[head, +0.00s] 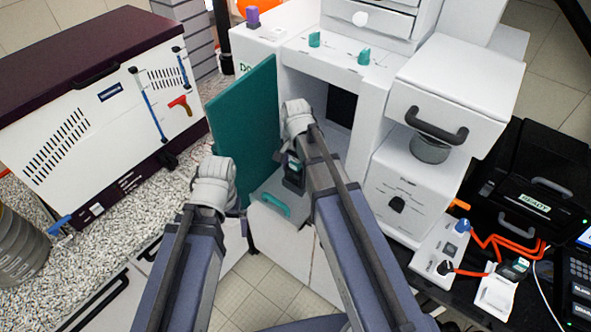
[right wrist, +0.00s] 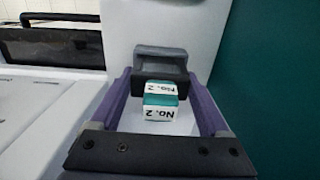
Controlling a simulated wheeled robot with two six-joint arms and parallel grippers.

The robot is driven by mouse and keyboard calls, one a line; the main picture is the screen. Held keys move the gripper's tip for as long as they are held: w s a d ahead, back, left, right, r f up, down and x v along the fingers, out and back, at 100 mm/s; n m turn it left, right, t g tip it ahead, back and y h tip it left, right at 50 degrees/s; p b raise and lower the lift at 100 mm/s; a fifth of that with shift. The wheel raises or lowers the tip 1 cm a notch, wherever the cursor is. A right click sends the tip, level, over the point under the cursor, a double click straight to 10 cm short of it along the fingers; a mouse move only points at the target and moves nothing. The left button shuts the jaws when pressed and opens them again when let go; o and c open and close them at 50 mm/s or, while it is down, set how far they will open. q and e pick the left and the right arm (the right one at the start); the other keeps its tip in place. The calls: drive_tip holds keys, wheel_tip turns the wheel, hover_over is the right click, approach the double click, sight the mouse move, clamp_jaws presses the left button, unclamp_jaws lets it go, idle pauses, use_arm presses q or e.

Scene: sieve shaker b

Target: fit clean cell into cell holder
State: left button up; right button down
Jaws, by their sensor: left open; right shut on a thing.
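My right gripper (head: 293,172) is in front of the open cabinet bay, right of the teal door. In the right wrist view it is shut on a small teal-and-white cell (right wrist: 160,107) with "No. 2" labels. A dark grey block (right wrist: 160,62) is directly behind the cell; I cannot tell whether it is part of the jaws. I cannot tell whether this is the clean cell. My left gripper (head: 213,183) is open and empty, left of the teal door; its fingertips are mostly hidden by my wrist. I cannot identify the cell holder with certainty.
The teal door (head: 243,125) stands open beside the white cabinet (head: 385,110). A teal handle (head: 275,205) is below the bay. A black case (head: 535,190) and orange cables (head: 500,243) lie on the right bench. A maroon-topped chest (head: 95,110) stands left.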

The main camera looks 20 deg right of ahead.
drive_tip(key=shift+f+b, duration=0.6)
drive_tip(key=shift+f, duration=0.05)
unclamp_jaws()
wheel_tip(320, 180, up, 8)
drive_tip(key=p, duration=0.8)
drive_tip(key=shift+f, duration=0.15)
wheel_tip(320, 180, down, 8)
drive_tip(key=b, duration=0.8)
drive_tip(key=shift+r, duration=0.4)
